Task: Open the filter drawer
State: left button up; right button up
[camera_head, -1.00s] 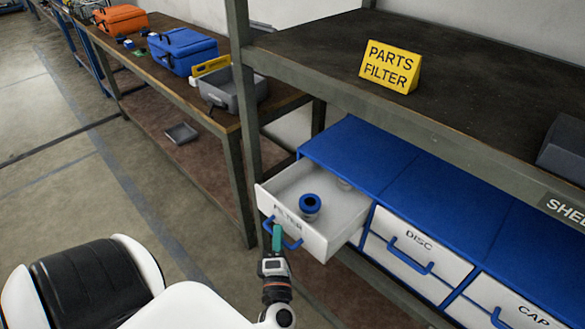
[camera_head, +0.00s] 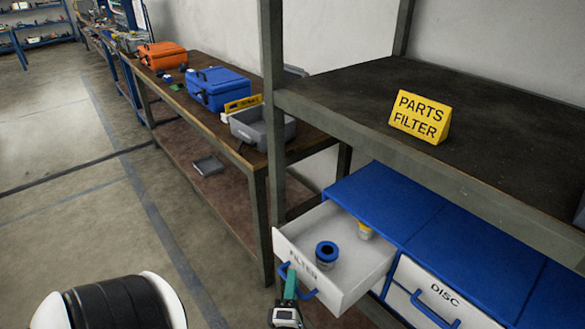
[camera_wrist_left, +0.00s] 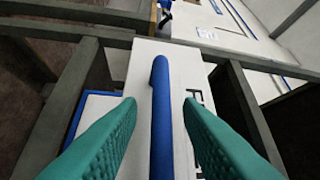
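The filter drawer (camera_head: 304,262) is pulled out of the blue cabinet at its left end, in the head view. Its white front is labelled FILTER and has a blue handle (camera_head: 311,294). Inside are a blue-and-grey round part (camera_head: 326,255) and a yellow-and-white part (camera_head: 365,231) farther back. My left gripper (camera_head: 291,275) is at the handle. In the left wrist view its green fingers (camera_wrist_left: 160,105) stand apart on either side of the blue handle bar (camera_wrist_left: 161,120), with gaps on both sides. My right gripper is not in view.
The closed DISC drawer (camera_head: 435,296) is to the right. A dark shelf above carries a yellow PARTS FILTER sign (camera_head: 419,116). A workbench at left holds a grey bin (camera_head: 262,128), a blue case (camera_head: 219,89) and an orange case (camera_head: 162,56). The floor at left is clear.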

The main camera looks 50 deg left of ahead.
pick_arm(q)
jog(key=b+v, duration=0.2)
jog(key=v, duration=1)
